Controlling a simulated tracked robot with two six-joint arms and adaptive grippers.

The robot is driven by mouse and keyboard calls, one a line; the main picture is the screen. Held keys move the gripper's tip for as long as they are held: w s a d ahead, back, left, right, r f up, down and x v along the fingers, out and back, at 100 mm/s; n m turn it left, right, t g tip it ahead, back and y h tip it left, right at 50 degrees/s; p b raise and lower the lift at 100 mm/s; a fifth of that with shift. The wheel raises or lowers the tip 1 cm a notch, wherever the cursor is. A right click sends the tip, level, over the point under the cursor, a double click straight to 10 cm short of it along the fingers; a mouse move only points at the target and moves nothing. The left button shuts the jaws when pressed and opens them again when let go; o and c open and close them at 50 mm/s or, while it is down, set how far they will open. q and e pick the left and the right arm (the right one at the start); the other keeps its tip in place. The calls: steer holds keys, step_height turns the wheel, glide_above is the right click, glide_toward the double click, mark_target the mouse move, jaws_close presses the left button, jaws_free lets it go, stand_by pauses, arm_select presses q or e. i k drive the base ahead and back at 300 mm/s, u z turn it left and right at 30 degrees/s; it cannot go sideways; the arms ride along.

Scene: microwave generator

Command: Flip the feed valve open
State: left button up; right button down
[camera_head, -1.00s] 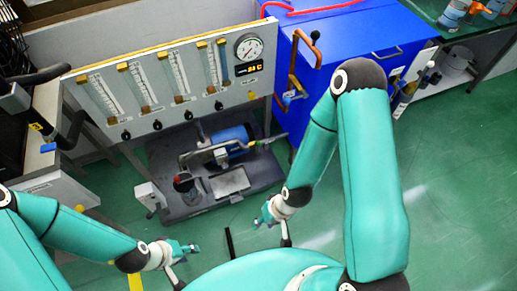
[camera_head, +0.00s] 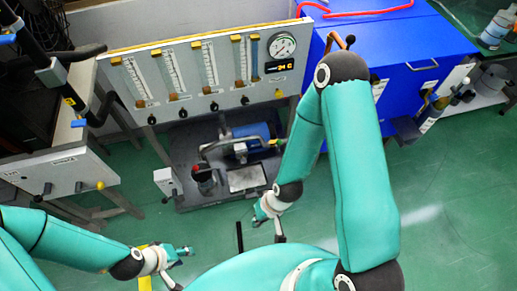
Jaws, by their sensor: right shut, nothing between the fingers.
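No part is labelled as the feed valve, so I cannot tell which it is. At the left, black pipework (camera_head: 72,97) carries a small blue handle (camera_head: 78,123); another blue handle (camera_head: 7,39) shows at the upper left edge. A copper pipe (camera_head: 334,38) with a black knob stands by the blue cabinet, mostly hidden behind my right arm. My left gripper (camera_head: 186,251) is low over the floor, apart from all of these; its fingers are too small to judge. My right gripper (camera_head: 258,216) is shut and empty, in front of the pump base.
The flowmeter panel (camera_head: 190,100) with a gauge (camera_head: 282,45) stands behind a dark base with a blue motor (camera_head: 250,138). The blue cabinet (camera_head: 420,85) is at right. Green floor is open at the lower right.

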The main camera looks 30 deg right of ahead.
mark_target(279, 142)
steer(key=z, duration=2.4)
steer(key=i, duration=0.1)
steer(key=u, duration=3.7)
steer(key=k, duration=1.1)
steer(key=z, duration=1.15)
steer(key=i, duration=0.5)
